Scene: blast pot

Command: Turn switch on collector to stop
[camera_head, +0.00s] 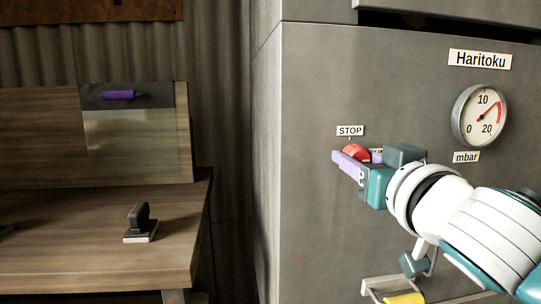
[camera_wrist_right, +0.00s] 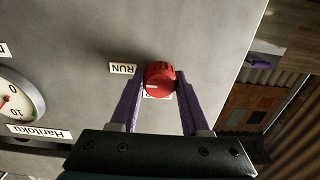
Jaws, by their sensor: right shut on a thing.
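The collector (camera_head: 310,110) is a large grey metal cabinet. A red round switch (camera_head: 356,152) sits on its front, just below a STOP label (camera_head: 350,131). In the wrist view the red switch (camera_wrist_right: 159,78) carries a short white mark that points left, toward the RUN label (camera_wrist_right: 122,69). My right gripper (camera_head: 345,160) is at the switch, its purple fingers on either side of it and closed on it. The fingers also show in the wrist view (camera_wrist_right: 158,92). In the head view they hide the switch's lower part. My left gripper is in neither view.
A round pressure gauge (camera_head: 480,115) sits up and right of the switch, with a Haritoku label (camera_head: 480,59) above and an mbar label (camera_head: 466,157) below. A wooden desk (camera_head: 90,258) with a black-handled stamp (camera_head: 140,222) stands left of the cabinet.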

